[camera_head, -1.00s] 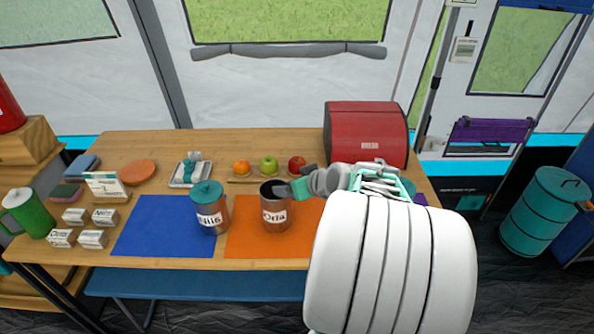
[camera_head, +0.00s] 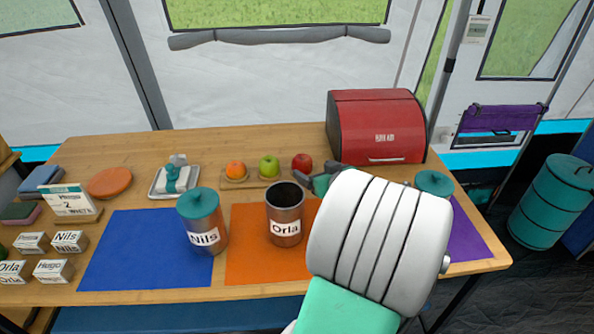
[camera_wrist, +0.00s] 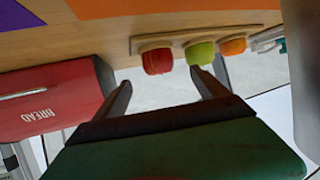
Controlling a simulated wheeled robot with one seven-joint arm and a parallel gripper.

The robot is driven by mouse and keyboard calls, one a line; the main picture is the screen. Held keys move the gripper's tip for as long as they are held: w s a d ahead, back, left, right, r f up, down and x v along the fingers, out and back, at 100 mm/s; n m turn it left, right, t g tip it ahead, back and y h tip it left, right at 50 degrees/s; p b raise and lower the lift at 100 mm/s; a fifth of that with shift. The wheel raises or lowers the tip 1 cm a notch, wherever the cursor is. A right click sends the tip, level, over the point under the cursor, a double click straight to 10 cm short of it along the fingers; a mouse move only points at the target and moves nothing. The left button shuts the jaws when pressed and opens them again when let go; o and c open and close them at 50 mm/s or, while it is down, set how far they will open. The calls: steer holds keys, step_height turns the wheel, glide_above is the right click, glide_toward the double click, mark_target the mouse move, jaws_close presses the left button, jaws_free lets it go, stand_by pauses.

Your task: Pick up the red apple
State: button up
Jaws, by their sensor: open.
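The red apple (camera_head: 302,162) sits at the right end of a row of fruit at the back of the table, left of the red bread box. In the wrist view, which looks upside down, the red apple (camera_wrist: 157,62) is near the middle, beyond and between my fingertips. My gripper (camera_head: 322,176) is close to the apple's right front side in the head view, partly hidden behind my white arm link. My gripper (camera_wrist: 162,78) is open in the wrist view, with nothing between its two dark fingers.
A green apple (camera_head: 269,166) and an orange (camera_head: 235,170) sit left of the red apple on a wooden holder. The bread box (camera_head: 375,128) stands close behind my gripper. The open Orla mug (camera_head: 286,228) stands in front, on an orange mat (camera_head: 250,260).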

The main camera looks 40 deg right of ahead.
mark_target(306, 167)
steer(key=shift+w+f, duration=0.25)
steer(key=shift+f, duration=0.3)
steer(key=x, duration=0.5)
steer(key=b+x, duration=0.1)
steer(key=x, duration=0.1)
steer(key=shift+w+d+f, duration=0.1)
steer(key=shift+w+d, duration=0.1)
steer(key=shift+d, duration=0.15)
steer(key=c, duration=1.5)
